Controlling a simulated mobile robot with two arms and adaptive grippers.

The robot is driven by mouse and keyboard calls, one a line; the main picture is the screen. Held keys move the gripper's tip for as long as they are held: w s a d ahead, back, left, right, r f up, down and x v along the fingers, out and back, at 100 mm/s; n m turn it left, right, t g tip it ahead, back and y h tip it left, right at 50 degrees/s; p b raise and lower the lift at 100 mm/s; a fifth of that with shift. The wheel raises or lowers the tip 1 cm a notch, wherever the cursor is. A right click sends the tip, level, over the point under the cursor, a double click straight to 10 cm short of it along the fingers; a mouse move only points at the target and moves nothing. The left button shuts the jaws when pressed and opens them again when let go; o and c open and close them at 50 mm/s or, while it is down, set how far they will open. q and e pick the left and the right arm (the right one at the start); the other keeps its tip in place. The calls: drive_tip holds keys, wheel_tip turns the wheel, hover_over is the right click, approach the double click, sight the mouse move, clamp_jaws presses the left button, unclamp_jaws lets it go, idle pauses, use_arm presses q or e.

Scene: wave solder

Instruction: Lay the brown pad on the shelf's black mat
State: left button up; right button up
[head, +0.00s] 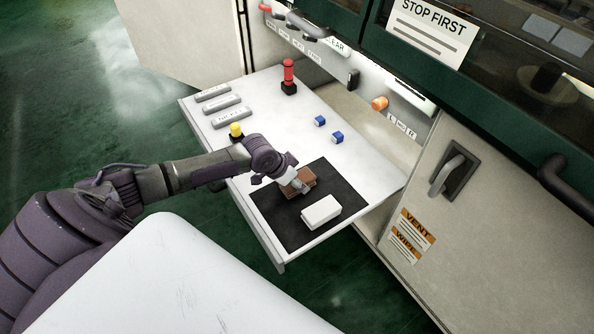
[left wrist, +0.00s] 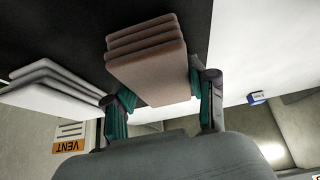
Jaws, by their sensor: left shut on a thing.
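The brown pad (head: 303,178) is over the black mat (head: 343,187) on the pulled-out white shelf (head: 262,98). My left gripper (head: 300,186) comes down over the pad from the left and is shut on it. In the left wrist view the ridged, layered brown pad (left wrist: 147,68) sits between the two teal-lined fingers of my left gripper (left wrist: 160,95), with the black mat (left wrist: 60,30) behind it. I cannot tell whether the pad touches the mat. My right gripper is not in view.
A white block (head: 321,211) lies on the mat close beside the pad. Two small blue blocks (head: 337,137), a red-topped post (head: 288,78), a yellow button (head: 236,130) and grey label bars (head: 222,104) stand farther back. A cabinet door (head: 455,215) borders the shelf at right.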

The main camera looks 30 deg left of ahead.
use_arm(q)
drive_tip(key=shift+f, duration=0.2)
drive_tip(key=o, duration=1.1)
drive_tip(key=v, duration=1.2)
